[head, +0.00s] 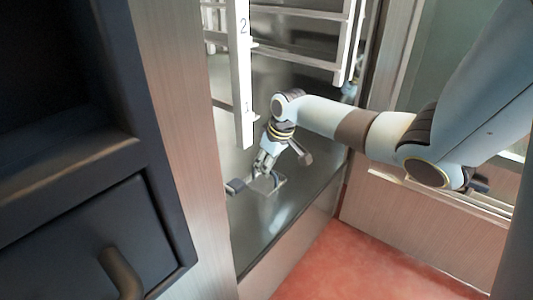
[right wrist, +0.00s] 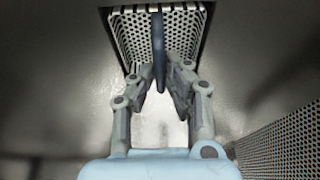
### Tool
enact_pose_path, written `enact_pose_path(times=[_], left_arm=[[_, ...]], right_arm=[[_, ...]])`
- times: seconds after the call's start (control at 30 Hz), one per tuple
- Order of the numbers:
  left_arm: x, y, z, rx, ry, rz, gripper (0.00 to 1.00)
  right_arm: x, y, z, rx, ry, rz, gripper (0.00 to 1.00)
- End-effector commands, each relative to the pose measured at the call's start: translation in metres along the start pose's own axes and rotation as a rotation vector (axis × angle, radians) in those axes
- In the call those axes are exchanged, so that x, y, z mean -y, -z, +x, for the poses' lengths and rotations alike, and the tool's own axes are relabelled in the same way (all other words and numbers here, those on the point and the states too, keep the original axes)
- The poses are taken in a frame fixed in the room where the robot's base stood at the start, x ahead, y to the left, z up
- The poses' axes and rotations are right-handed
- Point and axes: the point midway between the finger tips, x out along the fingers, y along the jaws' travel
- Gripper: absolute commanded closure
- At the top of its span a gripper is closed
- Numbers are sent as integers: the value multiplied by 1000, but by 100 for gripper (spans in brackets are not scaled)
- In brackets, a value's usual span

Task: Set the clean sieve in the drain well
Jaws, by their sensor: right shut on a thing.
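The sieve (right wrist: 132,35) is a perforated light metal piece with sloping sides and a dark upright handle (right wrist: 158,50). In the head view it shows as a small grey square (head: 268,184) low on the metal floor. My right gripper (right wrist: 163,82) is shut on the handle, its fingers on either side; it also shows in the head view (head: 263,170). Dark edges frame the sieve in the right wrist view, but I cannot tell the drain well from the sieve's rim, nor whether the sieve is fully seated. My left gripper is not in view.
A white upright post (head: 243,80) marked 1 and 2 and pale rails stand close to my right arm. A small dark block (head: 235,186) lies left of the sieve. Another perforated surface (right wrist: 282,145) is at lower right. Shiny metal floor (head: 262,222) in front is clear.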

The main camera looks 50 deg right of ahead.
Motion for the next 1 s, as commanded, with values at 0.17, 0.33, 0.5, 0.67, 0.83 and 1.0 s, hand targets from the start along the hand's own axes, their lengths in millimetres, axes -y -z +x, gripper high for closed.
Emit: enact_pose_path(times=[0.17,0.33,0.5,0.67,0.83,1.0], left_arm=[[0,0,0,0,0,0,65],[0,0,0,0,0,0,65],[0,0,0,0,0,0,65],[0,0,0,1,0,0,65],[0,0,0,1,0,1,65],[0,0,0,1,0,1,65]], right_arm=[[0,-1,3,0,0,0,100],[0,-2,5,0,0,0,100],[1,-3,6,1,1,1,100],[1,-4,7,3,2,1,100],[1,-4,7,3,2,1,73],[0,-3,6,1,1,1,61]])
